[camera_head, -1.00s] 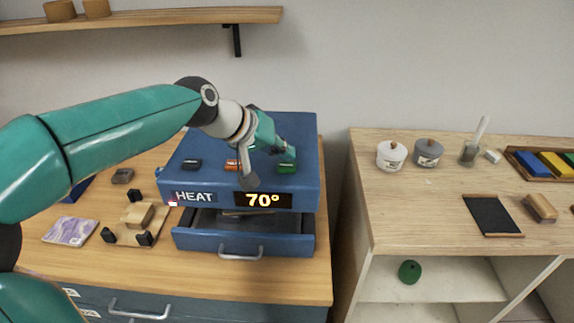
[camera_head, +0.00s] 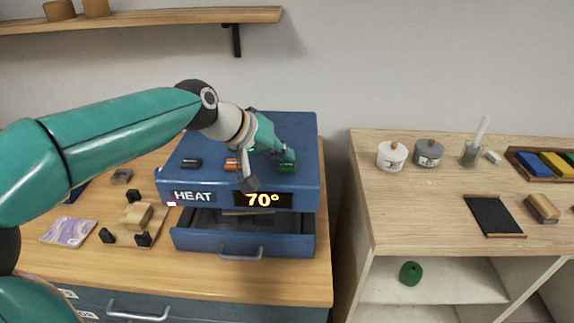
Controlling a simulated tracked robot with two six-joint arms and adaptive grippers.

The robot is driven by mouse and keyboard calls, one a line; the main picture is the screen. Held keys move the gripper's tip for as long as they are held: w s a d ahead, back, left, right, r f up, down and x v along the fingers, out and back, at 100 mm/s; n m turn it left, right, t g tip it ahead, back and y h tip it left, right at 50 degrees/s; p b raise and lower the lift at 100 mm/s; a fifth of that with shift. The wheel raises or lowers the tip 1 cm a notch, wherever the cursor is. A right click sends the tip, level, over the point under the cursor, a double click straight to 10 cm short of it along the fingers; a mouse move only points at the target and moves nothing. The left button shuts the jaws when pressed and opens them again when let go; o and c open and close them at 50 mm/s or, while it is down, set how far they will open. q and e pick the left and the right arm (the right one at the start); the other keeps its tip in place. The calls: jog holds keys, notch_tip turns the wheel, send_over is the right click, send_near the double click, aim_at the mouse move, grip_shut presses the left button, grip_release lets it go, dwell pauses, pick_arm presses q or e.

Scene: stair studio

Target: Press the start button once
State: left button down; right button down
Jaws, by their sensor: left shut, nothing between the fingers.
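A blue box-shaped machine (camera_head: 303,140) stands on the wooden bench at the left. Its front shows a HEAT label and a display (camera_head: 263,200) reading 70°. On its top are a black button (camera_head: 191,163), an orange-red button (camera_head: 231,164) and a green button (camera_head: 287,168). No button carries a readable start label. My left gripper (camera_head: 288,155) is shut and empty, its tip right at the green button, partly covering it. I cannot tell whether it touches the button. My right gripper is not in view.
The machine's drawer (camera_head: 287,243) is open at the front. A wooden fixture with black blocks (camera_head: 137,216) and a purple slab (camera_head: 69,231) lie left of it. The right-hand bench (camera_head: 420,215) holds lidded pots and a dark mat. A shelf (camera_head: 180,16) hangs above.

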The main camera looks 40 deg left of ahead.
aim_at(284, 165)
pick_arm(q)
jog(key=shift+f, duration=0.35)
jog(key=shift+r, duration=0.1)
dwell(0.4)
jog(key=shift+r+p, duration=0.45)
jog(key=shift+r, duration=0.3)
jog(key=shift+r, duration=0.1)
notch_tip(284, 165, up, 5)
jog(key=p, duration=0.4)
dwell(0.7)
